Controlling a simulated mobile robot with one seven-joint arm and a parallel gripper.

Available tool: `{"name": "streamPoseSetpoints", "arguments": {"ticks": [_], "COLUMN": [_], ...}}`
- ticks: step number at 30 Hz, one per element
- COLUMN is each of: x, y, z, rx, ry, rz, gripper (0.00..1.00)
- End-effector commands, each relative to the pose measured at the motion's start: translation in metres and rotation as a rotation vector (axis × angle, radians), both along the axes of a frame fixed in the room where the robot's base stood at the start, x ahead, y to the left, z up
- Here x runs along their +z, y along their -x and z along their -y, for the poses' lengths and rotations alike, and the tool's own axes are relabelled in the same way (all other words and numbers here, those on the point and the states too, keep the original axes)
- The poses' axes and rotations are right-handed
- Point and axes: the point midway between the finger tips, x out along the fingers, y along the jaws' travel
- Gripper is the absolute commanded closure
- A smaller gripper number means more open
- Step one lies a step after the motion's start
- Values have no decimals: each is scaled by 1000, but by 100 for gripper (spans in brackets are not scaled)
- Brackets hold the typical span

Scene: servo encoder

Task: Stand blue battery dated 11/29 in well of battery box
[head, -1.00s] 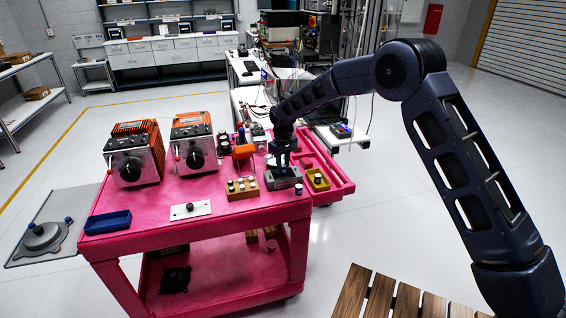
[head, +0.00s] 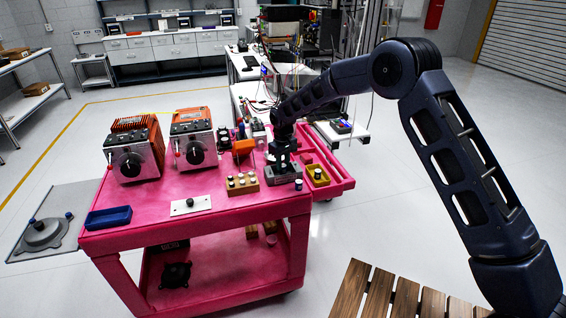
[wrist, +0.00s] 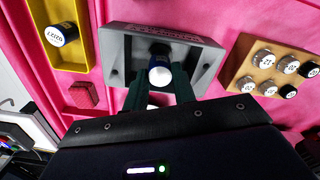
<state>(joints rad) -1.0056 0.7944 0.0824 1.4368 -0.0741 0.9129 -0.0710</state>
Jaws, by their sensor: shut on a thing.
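The grey battery box (head: 287,178) sits on the pink cart near its right end. In the wrist view the grey box (wrist: 116,70) lies beyond the fingers. My gripper (head: 283,164) is over the box, pointing down. In the wrist view my gripper (wrist: 162,84) is shut on a blue battery (wrist: 160,76) with a pale round end. Its date cannot be read. It overlaps the middle of the box, and I cannot tell whether its lower end is inside the well.
A yellow tray (head: 318,178) holding a blue-sided battery (wrist: 62,34) is right of the box. A wooden block (head: 243,189) with several batteries is left of it. Two orange-topped devices (head: 134,160) stand farther left.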

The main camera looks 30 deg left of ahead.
Motion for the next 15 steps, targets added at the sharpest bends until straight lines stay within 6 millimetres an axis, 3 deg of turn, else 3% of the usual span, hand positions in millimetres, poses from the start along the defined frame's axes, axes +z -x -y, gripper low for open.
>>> {"name": "streamPoseSetpoints", "arguments": {"ticks": [15], "x": [-13], "y": [0], "z": [0], "rx": [0], "ry": [1], "rz": [0], "gripper": [90]}}
